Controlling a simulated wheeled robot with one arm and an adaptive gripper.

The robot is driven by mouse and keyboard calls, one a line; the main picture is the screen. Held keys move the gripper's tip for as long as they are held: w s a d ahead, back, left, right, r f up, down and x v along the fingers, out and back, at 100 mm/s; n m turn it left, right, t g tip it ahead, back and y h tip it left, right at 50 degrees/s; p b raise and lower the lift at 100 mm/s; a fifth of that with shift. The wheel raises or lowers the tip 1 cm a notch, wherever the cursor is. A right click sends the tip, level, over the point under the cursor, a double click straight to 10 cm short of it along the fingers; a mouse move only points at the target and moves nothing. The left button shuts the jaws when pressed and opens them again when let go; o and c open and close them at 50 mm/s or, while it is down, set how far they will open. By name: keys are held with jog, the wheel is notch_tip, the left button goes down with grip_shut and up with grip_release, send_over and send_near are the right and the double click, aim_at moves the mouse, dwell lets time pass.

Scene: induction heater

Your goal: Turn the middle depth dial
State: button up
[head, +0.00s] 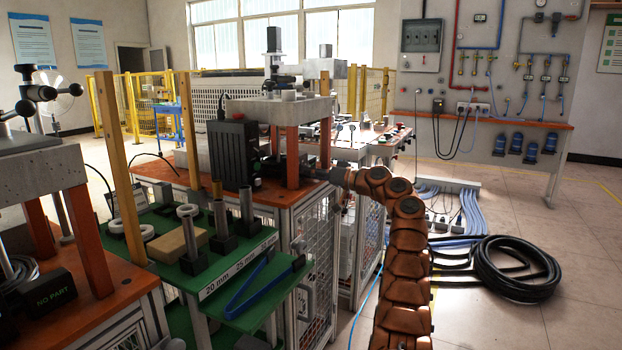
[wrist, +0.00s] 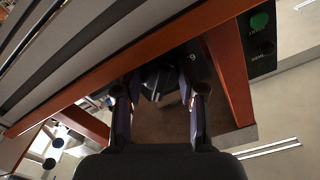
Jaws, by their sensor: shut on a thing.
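In the wrist view, a dark dial (wrist: 158,80) sits under the machine's grey top, between the orange posts, with a small pale mark beside it. I take it for the middle depth dial, but its face is in shadow and its setting cannot be read. My gripper (wrist: 160,92) has one finger on each side of the dial and is shut on it. In the head view, my gripper (head: 318,174) reaches in from the right at the middle machine's orange post (head: 293,157). The dial is hidden there.
A black box (head: 231,154) stands left of the post. A green shelf (head: 205,264) with metal cylinders is in front. A control panel with a green button (wrist: 259,21) is near the right post in the wrist view. A coiled black hose (head: 516,268) lies on the floor.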

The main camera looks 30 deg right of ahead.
jog(key=shift+a, duration=0.1)
dwell(0.4)
jog(key=o, duration=1.1)
jog(key=shift+o, duration=0.2)
